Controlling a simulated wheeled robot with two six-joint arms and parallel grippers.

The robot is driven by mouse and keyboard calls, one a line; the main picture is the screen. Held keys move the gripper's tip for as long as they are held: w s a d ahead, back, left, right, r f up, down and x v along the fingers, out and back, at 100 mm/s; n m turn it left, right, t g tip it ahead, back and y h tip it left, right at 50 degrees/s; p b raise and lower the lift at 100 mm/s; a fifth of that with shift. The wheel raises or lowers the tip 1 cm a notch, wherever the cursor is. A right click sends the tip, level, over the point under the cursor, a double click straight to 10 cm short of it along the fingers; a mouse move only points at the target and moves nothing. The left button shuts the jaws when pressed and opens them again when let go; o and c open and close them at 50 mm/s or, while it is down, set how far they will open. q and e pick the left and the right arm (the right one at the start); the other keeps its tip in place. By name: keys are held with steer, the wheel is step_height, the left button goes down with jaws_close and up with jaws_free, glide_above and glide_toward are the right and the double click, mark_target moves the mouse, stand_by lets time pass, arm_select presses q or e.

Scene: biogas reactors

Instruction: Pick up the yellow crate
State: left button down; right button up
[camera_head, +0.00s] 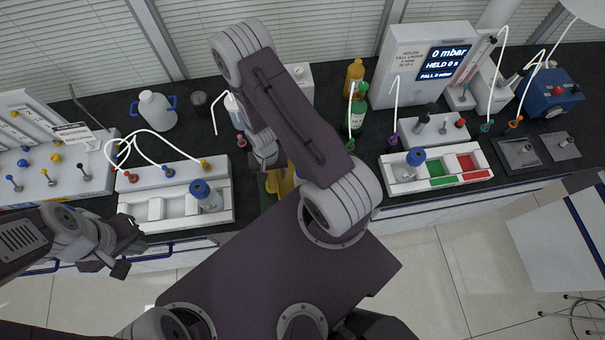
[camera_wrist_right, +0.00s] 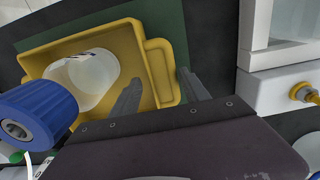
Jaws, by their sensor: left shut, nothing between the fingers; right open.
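The yellow crate (camera_head: 286,181) shows in the head view only as a small patch at the bench's front, mostly hidden behind my right arm. In the right wrist view the crate (camera_wrist_right: 161,72) sits on a dark green surface, with a pale bottle (camera_wrist_right: 84,80) inside. A big blue cap (camera_wrist_right: 38,117) near the camera seems to belong to that bottle. My right gripper (camera_wrist_right: 160,88) is open; its fingers appear on either side of the crate's right end wall and handle, contact unclear. My left gripper (camera_head: 128,246) is shut and empty, before the bench at left.
A white tray rack (camera_head: 160,229) with a blue-capped bottle (camera_head: 206,197) stands left of the crate. A tray (camera_head: 397,188) with green and red compartments is to the right. Green (camera_head: 358,112) and amber (camera_head: 354,76) bottles stand behind. Open floor (camera_head: 440,270) lies in front.

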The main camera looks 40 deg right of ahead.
jaws_close()
steer(key=shift+r, duration=0.15)
